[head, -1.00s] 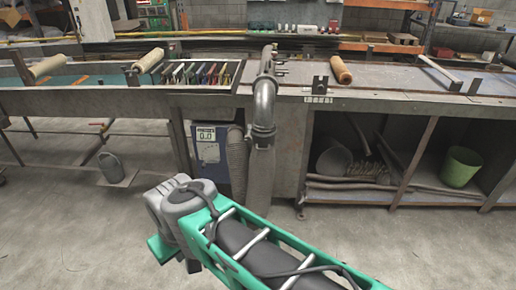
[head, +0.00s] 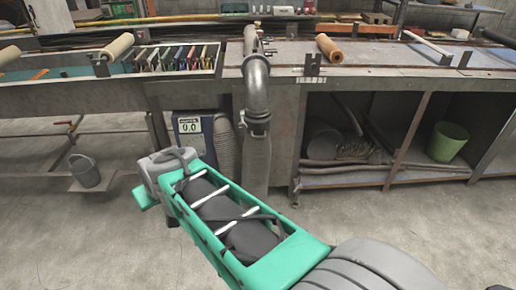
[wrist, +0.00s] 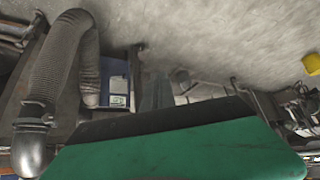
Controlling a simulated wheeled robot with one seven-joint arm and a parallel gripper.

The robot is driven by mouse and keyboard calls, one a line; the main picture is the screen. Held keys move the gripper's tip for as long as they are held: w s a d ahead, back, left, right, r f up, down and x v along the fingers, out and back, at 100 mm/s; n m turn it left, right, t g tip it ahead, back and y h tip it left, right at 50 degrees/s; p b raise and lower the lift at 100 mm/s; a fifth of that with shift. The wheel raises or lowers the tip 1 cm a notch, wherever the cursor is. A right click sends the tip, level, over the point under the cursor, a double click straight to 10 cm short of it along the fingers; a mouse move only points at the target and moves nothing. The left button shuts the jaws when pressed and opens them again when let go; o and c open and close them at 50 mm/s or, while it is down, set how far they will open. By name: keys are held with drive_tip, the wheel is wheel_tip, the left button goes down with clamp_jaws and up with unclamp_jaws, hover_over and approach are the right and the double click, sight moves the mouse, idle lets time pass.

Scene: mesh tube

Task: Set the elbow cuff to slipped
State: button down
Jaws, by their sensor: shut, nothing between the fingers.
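A grey metal elbow pipe (head: 256,88) bends down at the bench front in the head view. A darker ring, the elbow cuff (head: 258,119), sits around its lower end, above a grey mesh tube (head: 257,165). The wrist view shows the elbow cuff (wrist: 33,122) at lower left, with the ribbed tube (wrist: 62,58) arching from it. I cannot tell whether the cuff is seated or slipped. My gripper (head: 147,196) is shut and empty, left of and below the cuff, apart from it. Its green and black body (wrist: 180,148) fills the wrist view's bottom.
A blue box with a display (head: 190,127) stands left of the tube, under the bench. A rack of coloured plates (head: 176,57) and rollers sit on the bench. A green bin (head: 446,142) stands on the right shelf; a grey bucket (head: 86,172) is at left. Floor in front is open.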

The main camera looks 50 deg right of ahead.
drive_tip(key=w+d+f+m+t+h+b, duration=0.2)
drive_tip(key=d+f+b, duration=0.15)
drive_tip(key=d, duration=0.55)
drive_tip(key=w+d+f+m+t+h+b, duration=0.1)
drive_tip(key=w+d+f+h+b, duration=0.15)
drive_tip(key=d+b, duration=0.4)
drive_tip(key=w+d+f+m+t+h+b, duration=0.2)
drive_tip(key=d+f+b, duration=0.1)
drive_tip(key=d, duration=0.7)
drive_tip(key=s+d+m+h+b, duration=0.1)
drive_tip(key=s+d+h+b, duration=0.1)
drive_tip(key=d, duration=0.5)
drive_tip(key=s+d+r+m+h+b, duration=0.1)
drive_tip(key=s+d+h+b, duration=0.2)
drive_tip(key=s+d+h, duration=0.2)
drive_tip(key=s+d, duration=0.1)
drive_tip(key=d, duration=0.2)
drive_tip(key=shift+s+r+m+t+b, duration=0.2)
drive_tip(key=shift+r+m+t+b, duration=0.1)
drive_tip(key=shift+t, duration=0.1)
drive_tip(key=shift+w, duration=0.1)
